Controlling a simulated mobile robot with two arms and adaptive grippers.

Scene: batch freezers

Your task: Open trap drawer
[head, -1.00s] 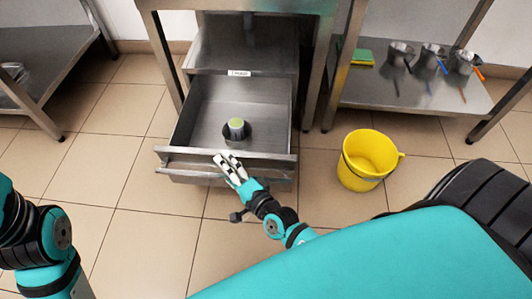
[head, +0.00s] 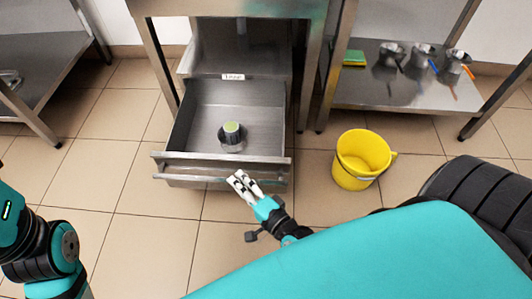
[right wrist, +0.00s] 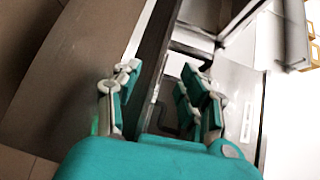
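The trap drawer (head: 222,170) is a steel drawer that stands pulled out low under the steel counter, with a bar handle across its front. A dark round piece with a pale green top (head: 232,136) sits inside it. My right gripper (head: 240,180) is just in front of the drawer's front, right of its middle. In the right wrist view its fingers (right wrist: 158,95) are apart, with the drawer's steel front beyond and between them. Whether they touch the handle I cannot tell. My left arm shows at the left edge; its gripper is out of view.
A yellow bucket (head: 361,160) stands on the tiled floor right of the drawer. A steel shelf (head: 395,96) at the right holds several metal cups and a green-yellow sponge (head: 354,58). Another steel table (head: 35,70) stands at the left. Floor in front of the drawer is clear.

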